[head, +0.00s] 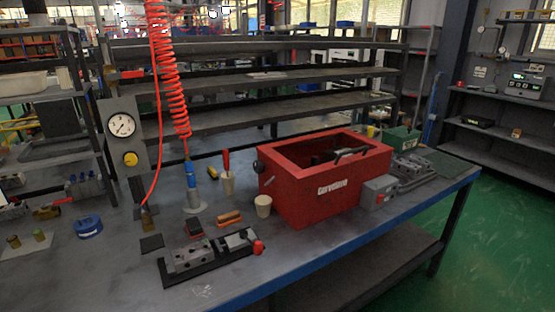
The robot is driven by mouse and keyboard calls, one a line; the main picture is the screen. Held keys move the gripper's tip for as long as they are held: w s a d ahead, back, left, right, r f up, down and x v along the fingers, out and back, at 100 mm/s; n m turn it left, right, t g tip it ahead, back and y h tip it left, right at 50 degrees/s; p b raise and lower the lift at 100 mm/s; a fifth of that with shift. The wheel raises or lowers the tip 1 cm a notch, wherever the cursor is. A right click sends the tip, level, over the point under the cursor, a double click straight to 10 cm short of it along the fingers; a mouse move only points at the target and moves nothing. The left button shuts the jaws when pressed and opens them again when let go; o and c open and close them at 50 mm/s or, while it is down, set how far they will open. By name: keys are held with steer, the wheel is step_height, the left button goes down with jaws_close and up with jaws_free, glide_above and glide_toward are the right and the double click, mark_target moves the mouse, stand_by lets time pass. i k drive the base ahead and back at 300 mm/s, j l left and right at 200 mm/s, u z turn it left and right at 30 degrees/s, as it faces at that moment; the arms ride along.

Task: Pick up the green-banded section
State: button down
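A black rail (176,281) on the front of the workbench bears grey metal valve blocks (187,258), with another grey block (238,239) toward its right end and a red knob (258,247) at that end. A faint greenish spot shows on top of the blocks, but it is too small for me to tell if it is a green band. I cannot clearly pick out a green-banded section. More grey blocks (408,167) lie on the bench right of the red box. My gripper is not in view.
A red open box (310,200) stands mid-bench, with a grey switch box (379,192) at its right front. Cups (263,206), a blue tape roll (88,227), a gauge panel (122,130) and a hanging red coiled hose (168,75) are nearby. The bench's front right strip is clear.

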mark_target(193, 255)
steer(key=j+z, duration=0.85)
steer(key=j, duration=0.45)
steer(key=k+j+z, duration=0.1)
steer(key=j, duration=0.35)
steer(key=k+j, duration=0.1)
steer(key=j, duration=0.35)
steer(key=j+z, duration=0.1)
steer(key=j, duration=0.35)
steer(key=k+j, duration=0.15)
steer(key=j, duration=0.3)
steer(key=k+j+z, duration=0.1)
steer(key=j, duration=0.3)
steer(key=k+j, duration=0.1)
steer(key=j, duration=0.35)
